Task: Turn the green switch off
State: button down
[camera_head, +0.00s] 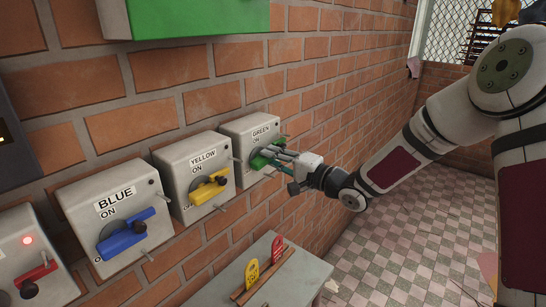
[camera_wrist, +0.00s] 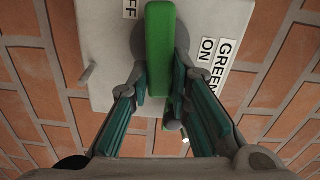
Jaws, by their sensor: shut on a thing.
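The green switch handle (camera_head: 261,161) sits on a grey box (camera_head: 238,128) labelled GREEN and ON, the farthest in a row on the brick wall. My gripper (camera_head: 278,155) reaches it from the right and is shut on the handle. In the wrist view the green handle (camera_wrist: 161,50) runs up the picture between the two teal fingers of my gripper (camera_wrist: 163,85). The GREEN ON label (camera_wrist: 214,62) is right of the handle, and part of an OFF label (camera_wrist: 130,8) shows at the top left. My fingers hide part of the switch in the head view.
Similar boxes with a yellow handle (camera_head: 208,189), a blue handle (camera_head: 126,235) and a red handle (camera_head: 35,276) stand to the left. A grey stand (camera_head: 290,285) with red and yellow tags is below. A green box (camera_head: 200,18) is above. Tiled floor (camera_head: 430,230) is open at right.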

jog(key=shift+f+m, duration=0.1)
jog(key=shift+m, duration=0.5)
jog(key=c, duration=1.5)
grip_release()
jog(key=shift+d, duration=0.1)
jog(key=v, duration=1.2)
